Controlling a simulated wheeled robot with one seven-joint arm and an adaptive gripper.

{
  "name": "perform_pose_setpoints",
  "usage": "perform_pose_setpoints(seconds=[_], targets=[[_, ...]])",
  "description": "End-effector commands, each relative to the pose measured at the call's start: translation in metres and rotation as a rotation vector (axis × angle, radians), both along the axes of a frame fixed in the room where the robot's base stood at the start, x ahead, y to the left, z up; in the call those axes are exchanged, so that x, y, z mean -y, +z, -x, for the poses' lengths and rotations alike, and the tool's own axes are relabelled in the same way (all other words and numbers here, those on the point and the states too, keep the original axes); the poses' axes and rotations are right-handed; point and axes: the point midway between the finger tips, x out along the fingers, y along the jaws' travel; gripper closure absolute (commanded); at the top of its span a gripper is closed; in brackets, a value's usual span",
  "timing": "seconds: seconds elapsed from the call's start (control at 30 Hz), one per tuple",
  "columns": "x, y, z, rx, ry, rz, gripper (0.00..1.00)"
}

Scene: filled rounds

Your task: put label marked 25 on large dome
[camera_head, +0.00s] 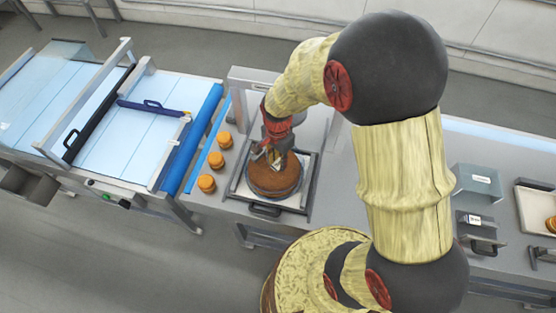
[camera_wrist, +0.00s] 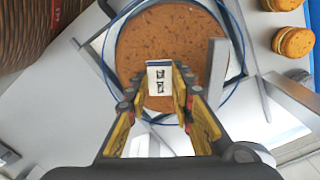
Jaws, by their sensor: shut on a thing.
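My gripper (camera_wrist: 160,105) is shut on a small white label (camera_wrist: 160,78) with a dark top edge and dark sideways markings that look like digits, too small to read surely. The large brown round (camera_wrist: 178,42), the likely large dome, lies beneath and beyond the label in the wrist view. In the head view my gripper (camera_head: 274,155) is over the far part of this round (camera_head: 275,182), which sits in a framed holder with a black handle. I cannot tell whether the label touches the round. The label is not clear in the head view.
Small orange filled rounds (camera_head: 207,183) stand in a row left of the holder (camera_head: 311,203). A blue-edged conveyor (camera_head: 135,125) is farther left. At right are a grey box (camera_head: 478,184), a smaller labelled box (camera_head: 474,221) and a tray (camera_head: 530,205) with a round.

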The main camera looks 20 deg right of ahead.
Motion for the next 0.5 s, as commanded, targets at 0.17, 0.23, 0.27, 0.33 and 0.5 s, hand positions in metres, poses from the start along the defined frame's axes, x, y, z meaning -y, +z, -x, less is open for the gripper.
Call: perform_pose_setpoints(seconds=[0.17, 0.23, 0.27, 0.33, 0.5], targets=[[0.0000, -0.0025, 0.0001, 0.000, 0.000, 0.000, 0.86], [0.0000, -0.0033, 0.0001, 0.000, 0.000, 0.000, 0.86], [0.0000, -0.0036, 0.0001, 0.000, 0.000, 0.000, 0.86], [0.0000, -0.0040, 0.0001, 0.000, 0.000, 0.000, 0.76], [0.0000, -0.0037, 0.0001, 0.000, 0.000, 0.000, 0.67]])
